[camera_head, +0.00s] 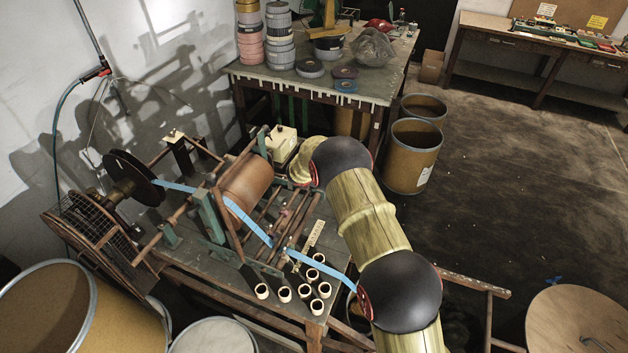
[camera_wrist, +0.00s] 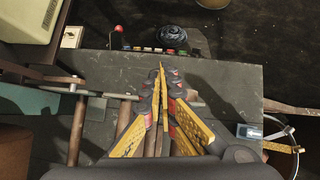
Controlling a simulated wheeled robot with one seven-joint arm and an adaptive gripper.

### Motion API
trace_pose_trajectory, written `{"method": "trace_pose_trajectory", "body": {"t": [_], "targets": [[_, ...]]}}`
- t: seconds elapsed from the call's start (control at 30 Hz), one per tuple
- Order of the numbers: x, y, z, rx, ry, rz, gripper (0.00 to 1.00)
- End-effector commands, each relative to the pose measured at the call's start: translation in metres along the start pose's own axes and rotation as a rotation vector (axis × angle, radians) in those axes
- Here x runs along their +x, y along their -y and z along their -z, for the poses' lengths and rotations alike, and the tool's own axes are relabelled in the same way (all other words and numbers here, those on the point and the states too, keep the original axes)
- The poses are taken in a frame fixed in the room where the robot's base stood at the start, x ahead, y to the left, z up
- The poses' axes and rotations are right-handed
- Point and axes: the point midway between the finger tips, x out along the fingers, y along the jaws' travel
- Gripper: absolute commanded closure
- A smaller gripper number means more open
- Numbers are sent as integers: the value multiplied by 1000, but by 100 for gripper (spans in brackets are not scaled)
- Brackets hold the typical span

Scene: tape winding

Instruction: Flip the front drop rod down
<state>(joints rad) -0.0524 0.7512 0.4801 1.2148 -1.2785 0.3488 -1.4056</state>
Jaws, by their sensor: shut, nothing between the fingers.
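The tape winding machine stands on a worktable, with a large brown roller (camera_head: 246,181) and several thin wooden rods (camera_head: 284,221) to its right. I cannot tell for sure which one is the front drop rod. A blue tape (camera_head: 248,222) runs from the dark disc reel (camera_head: 133,177) across the machine to the table's front right. My gripper (camera_wrist: 161,70) shows in the wrist view with its yellow fingertips together and nothing between them. It is over the dark tabletop, right of brown rods (camera_wrist: 77,130). In the head view my arm reaches the machine's far right side, and my gripper is hidden.
Several short tubes (camera_head: 304,291) stand on the worktable's front right corner. Behind, a table (camera_head: 262,72) holds stacked tape rolls (camera_head: 280,35). Drums (camera_head: 414,157) stand right of it. In the wrist view, small coloured buttons (camera_wrist: 172,50) and a dark coil (camera_wrist: 203,32) lie beyond my fingertips.

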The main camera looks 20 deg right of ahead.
Motion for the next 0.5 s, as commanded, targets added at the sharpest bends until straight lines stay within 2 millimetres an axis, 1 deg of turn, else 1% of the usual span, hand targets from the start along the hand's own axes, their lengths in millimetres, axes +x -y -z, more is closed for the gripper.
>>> {"method": "trace_pose_trajectory", "body": {"t": [0.03,0.07,0.1,0.3,0.4,0.5], "targets": [[-17,-5,-13,3,10,-4,100],[-24,-7,-17,5,13,-5,100],[-26,-4,-27,8,16,-4,100],[-48,2,-65,9,16,-4,100],[-57,5,-80,9,17,-4,100],[-63,7,-92,8,17,-5,100]]}}
